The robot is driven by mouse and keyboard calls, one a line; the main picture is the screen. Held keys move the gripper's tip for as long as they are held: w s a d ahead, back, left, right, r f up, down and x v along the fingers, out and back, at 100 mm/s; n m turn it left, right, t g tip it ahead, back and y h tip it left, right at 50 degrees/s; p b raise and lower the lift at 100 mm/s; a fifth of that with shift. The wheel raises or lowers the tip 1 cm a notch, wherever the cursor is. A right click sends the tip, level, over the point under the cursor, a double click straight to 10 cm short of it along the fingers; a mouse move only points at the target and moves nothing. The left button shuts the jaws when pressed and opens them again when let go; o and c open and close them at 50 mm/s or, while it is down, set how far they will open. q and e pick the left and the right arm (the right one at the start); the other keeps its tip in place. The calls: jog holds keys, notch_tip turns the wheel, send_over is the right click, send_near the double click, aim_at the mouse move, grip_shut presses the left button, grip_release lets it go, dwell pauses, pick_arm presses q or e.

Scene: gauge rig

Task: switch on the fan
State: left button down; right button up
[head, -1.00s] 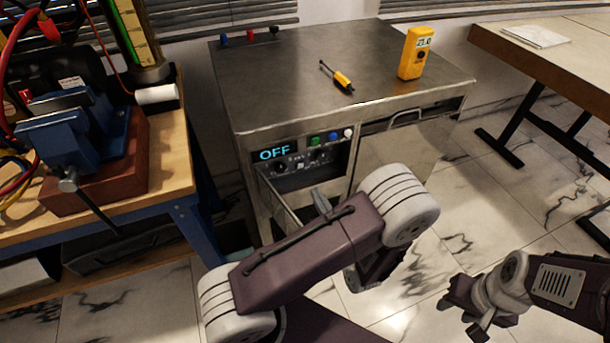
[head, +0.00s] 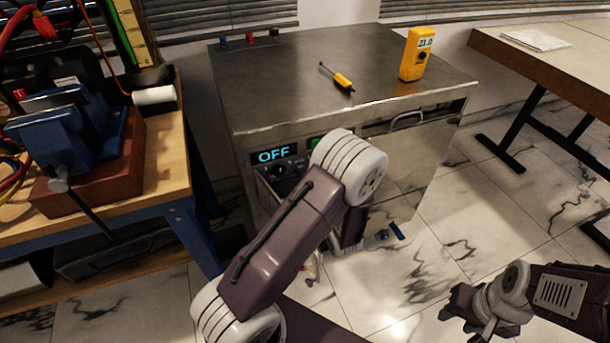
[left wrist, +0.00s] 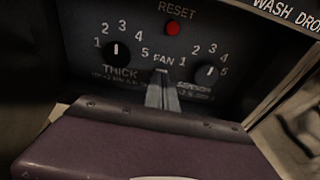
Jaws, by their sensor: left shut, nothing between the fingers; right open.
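The steel cabinet (head: 350,105) carries a control panel with a lit display (head: 273,155) reading OFF. In the left wrist view, the panel has a FAN label (left wrist: 163,59) between two numbered knobs, with a red RESET button (left wrist: 172,28) above. My left gripper (left wrist: 162,92) is shut and empty, its fingertips just below the FAN label. They hide what lies behind them, so any fan switch there is not visible, and contact cannot be told. In the head view, my left arm hides the left gripper and part of the panel. My right gripper (head: 480,322) is open, low at the right, away from the cabinet.
The THICK knob (left wrist: 116,50) and another knob (left wrist: 207,72) flank the fingers closely. A workbench with a blue vise (head: 65,140) stands left, a table (head: 560,60) right. Small blue things (head: 394,232) show low.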

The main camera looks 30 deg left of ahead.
pick_arm(q)
jog(key=p, duration=0.1)
jog(key=r+g+h+p, duration=0.1)
jog(key=p, duration=0.1)
jog(key=r+p, duration=0.1)
jog(key=p, duration=0.1)
jog(key=shift+w+a+r+h, duration=0.15)
jog(key=shift+w+a+h, duration=0.15)
jog(key=shift+a+h, duration=0.1)
jog(key=shift+g+h+p, duration=0.3)
jog(key=shift+g+p, duration=0.2)
jog(key=shift+p, duration=0.1)
jog(key=shift+w+f, duration=0.15)
jog(key=shift+f, duration=0.05)
jog(key=shift+r, duration=0.1)
